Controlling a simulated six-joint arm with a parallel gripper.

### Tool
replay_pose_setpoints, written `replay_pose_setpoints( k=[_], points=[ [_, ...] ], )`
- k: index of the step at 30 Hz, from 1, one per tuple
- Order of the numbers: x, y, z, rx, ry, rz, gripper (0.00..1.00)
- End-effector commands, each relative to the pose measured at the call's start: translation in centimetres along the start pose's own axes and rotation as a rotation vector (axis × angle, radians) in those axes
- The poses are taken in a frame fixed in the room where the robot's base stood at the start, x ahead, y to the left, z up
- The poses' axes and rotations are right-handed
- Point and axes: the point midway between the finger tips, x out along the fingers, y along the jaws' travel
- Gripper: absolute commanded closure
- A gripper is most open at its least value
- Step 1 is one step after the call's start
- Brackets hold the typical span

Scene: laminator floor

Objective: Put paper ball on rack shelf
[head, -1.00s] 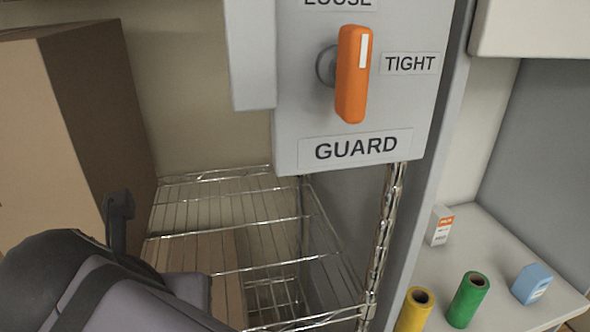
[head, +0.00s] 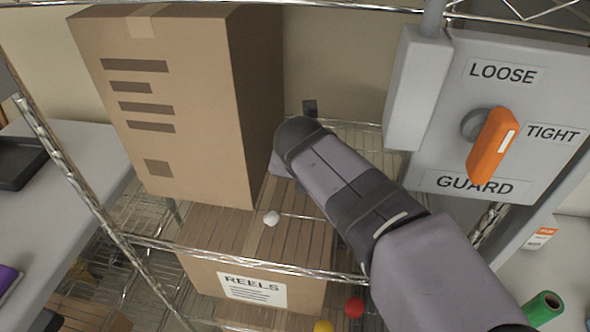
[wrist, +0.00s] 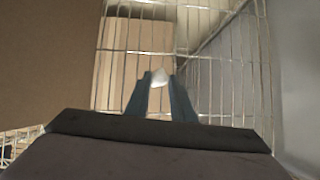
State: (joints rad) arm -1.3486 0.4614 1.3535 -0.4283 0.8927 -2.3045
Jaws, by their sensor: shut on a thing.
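My gripper (wrist: 160,84) is shut on a small white paper ball (wrist: 159,76) in the wrist view. The ball shows between the two blue-grey fingertips, over the wires of a rack shelf (wrist: 225,75). Whether it touches the wires I cannot tell.
A tall carton (head: 165,100) stands left of my arm. A REELS carton (head: 215,260) sits below the shelf wires. The guard panel (head: 450,130) with an orange handle (head: 490,148) is close on the right. A red ball (head: 354,307) and a yellow ball (head: 323,326) show low down.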

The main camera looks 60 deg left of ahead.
Motion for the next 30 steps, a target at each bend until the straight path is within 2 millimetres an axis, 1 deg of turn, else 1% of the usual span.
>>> replay_pose_setpoints(
  k=[6, 9, 22, 23, 24, 25, 30],
  points=[
    [1.5, 0.0, -1.1, -0.001, 0.003, -0.002, 0.98],
    [1.9, 0.0, -1.4, -0.001, 0.001, -0.001, 0.98],
    [2.4, 0.0, -1.6, -0.001, 0.001, -0.001, 0.98],
    [2.4, 0.0, -1.6, 0.0, 0.001, -0.001, 0.76],
    [2.3, 0.0, -1.6, 0.0, 0.0, 0.0, 0.66],
    [2.3, 0.0, -1.6, 0.0, 0.0, 0.0, 0.59],
    [2.3, 0.0, -1.6, 0.0, 0.001, -0.001, 0.59]
  ],
)
